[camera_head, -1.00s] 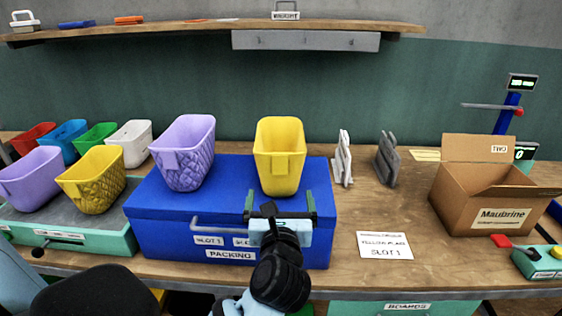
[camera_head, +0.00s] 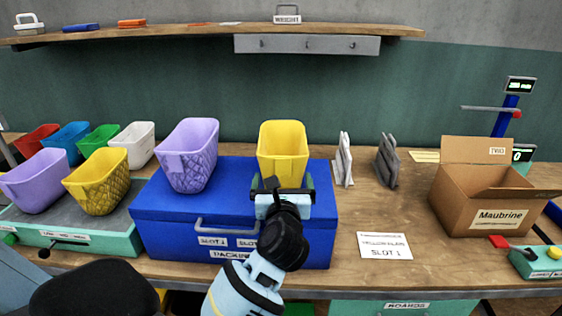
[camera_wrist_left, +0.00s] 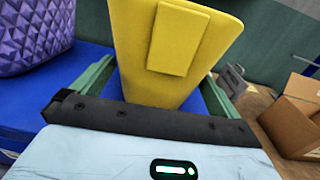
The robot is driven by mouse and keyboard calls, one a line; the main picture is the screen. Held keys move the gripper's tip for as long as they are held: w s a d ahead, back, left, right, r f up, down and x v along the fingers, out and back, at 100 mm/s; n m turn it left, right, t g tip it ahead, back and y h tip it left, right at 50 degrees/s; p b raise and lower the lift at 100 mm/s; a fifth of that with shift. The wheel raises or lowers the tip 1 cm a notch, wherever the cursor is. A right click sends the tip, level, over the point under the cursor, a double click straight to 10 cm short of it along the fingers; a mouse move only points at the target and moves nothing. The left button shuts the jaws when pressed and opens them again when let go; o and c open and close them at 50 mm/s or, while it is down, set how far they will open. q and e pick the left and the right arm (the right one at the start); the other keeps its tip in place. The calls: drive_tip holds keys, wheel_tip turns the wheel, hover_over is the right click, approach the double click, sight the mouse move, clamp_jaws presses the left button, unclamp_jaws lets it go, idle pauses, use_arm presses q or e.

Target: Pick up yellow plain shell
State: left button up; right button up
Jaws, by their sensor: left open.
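The yellow plain shell (camera_head: 283,150) stands upright on the right part of the blue packing box (camera_head: 150,205). It is smooth-walled with a small tab on its front. My left gripper (camera_head: 282,184) is low in front of it, its green fingers apart. In the left wrist view the shell (camera_wrist_left: 170,50) fills the upper middle, with one finger (camera_wrist_left: 95,75) to its left and the other to its right. The fingers reach around its lower part; whether they touch it I cannot tell. The shell's base is hidden by the gripper. My right gripper is not in view.
A purple quilted shell (camera_head: 188,155) stands left of the yellow one on the same box. A yellow quilted shell (camera_head: 98,182) and several other shells stand further left. White (camera_head: 343,160) and grey (camera_head: 387,161) racks and a cardboard box (camera_head: 485,190) stand to the right.

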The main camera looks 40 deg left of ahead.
use_arm(q)
drive_tip(key=shift+w+a+f, duration=0.1)
drive_tip(key=shift+w+a, duration=0.2)
drive_tip(key=shift+w, duration=0.15)
drive_tip(key=c, duration=0.7)
